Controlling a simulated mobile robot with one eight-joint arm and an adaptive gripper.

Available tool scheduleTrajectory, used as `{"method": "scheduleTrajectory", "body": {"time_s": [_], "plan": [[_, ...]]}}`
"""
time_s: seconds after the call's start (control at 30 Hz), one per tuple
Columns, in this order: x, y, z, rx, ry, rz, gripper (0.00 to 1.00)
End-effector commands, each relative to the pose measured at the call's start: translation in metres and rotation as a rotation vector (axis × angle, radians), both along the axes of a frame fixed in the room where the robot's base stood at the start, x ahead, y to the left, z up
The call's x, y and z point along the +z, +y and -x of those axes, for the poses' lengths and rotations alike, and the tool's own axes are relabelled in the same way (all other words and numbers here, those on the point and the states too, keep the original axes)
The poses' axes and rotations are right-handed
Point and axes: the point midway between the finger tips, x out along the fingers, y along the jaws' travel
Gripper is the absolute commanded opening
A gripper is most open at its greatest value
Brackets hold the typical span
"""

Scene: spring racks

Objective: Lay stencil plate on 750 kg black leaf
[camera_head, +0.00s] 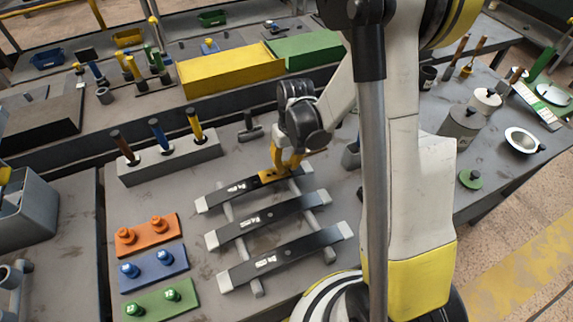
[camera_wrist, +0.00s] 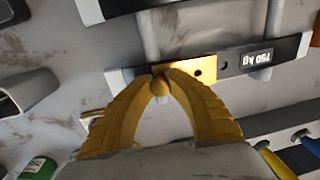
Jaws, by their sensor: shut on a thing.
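The stencil plate is a yellow strip with dark holes; it shows in the wrist view (camera_wrist: 204,72) and in the head view (camera_head: 268,178). My gripper (camera_head: 287,168) is shut on it, and the yellow fingertips (camera_wrist: 159,84) meet at its near edge. The plate lies along a black leaf (camera_wrist: 231,62) whose white label reads 750 kg. In the head view this is the uppermost of three leaves (camera_head: 214,198). The plate looks in line with the leaf, at or just above its surface; I cannot tell whether it touches. The fingers hide part of the plate.
Two more dark leaves, the middle (camera_head: 282,212) and the lowest (camera_head: 300,246), lie on the same grey rails. An orange block (camera_head: 167,241), a blue block and a green block stand to the left. A grey holder (camera_head: 190,160) with three handled tools stands behind left.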

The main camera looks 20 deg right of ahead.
Motion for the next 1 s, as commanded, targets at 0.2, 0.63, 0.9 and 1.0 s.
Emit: {"method": "scheduleTrajectory", "body": {"time_s": [0.2,0.63,0.9,1.0], "plan": [[-0.0046,0.0,0.0,0.0,0.0,0.0,0.0],[-0.0053,0.0,0.0,0.0,0.0,0.0,0.47],[-0.0053,0.0,0.0,0.0,0.0,0.0,0.66],[-0.0049,0.0,0.0,0.0,0.0,0.0,0.66]]}}
